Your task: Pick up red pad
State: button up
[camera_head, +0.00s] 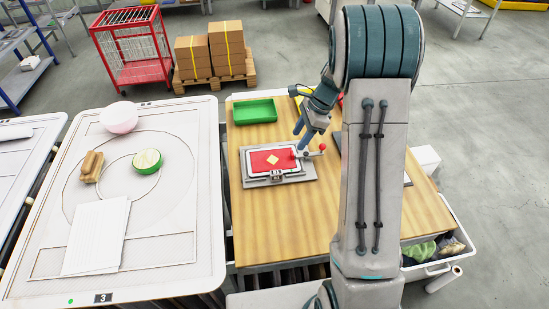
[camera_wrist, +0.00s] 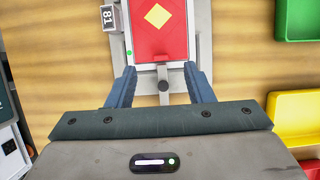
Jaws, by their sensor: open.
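The red pad (camera_head: 264,163) with a yellow diamond lies flat in a white-edged frame on a grey fixture (camera_head: 300,174) on the wooden table. In the wrist view the red pad (camera_wrist: 178,40) is at the top centre, cut off by the picture edge. My gripper (camera_wrist: 160,75) is open, its two blue fingers spread on either side of the pad's near end. A grey knob of the fixture (camera_wrist: 164,88) shows between the fingers. In the head view my gripper (camera_head: 300,150) is at the pad's right end; its fingertips are hard to make out. Contact with the pad cannot be told.
A red-balled lever (camera_head: 322,147) stands at the fixture's right. A green tray (camera_head: 254,111) lies behind; a yellow tray (camera_wrist: 298,118) is right in the wrist view. A white table (camera_head: 200,270) with several objects stands left. The front of the wooden table is clear.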

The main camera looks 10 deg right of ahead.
aim_at(291, 153)
jog(key=shift+d+p+x, duration=0.1)
jog(key=shift+p+x, duration=0.35)
jog(key=shift+x, duration=1.2)
jog(key=shift+d+p+x, duration=0.15)
jog(key=shift+p+x, duration=0.25)
jog(key=shift+x, duration=1.25)
jog(key=c, duration=1)
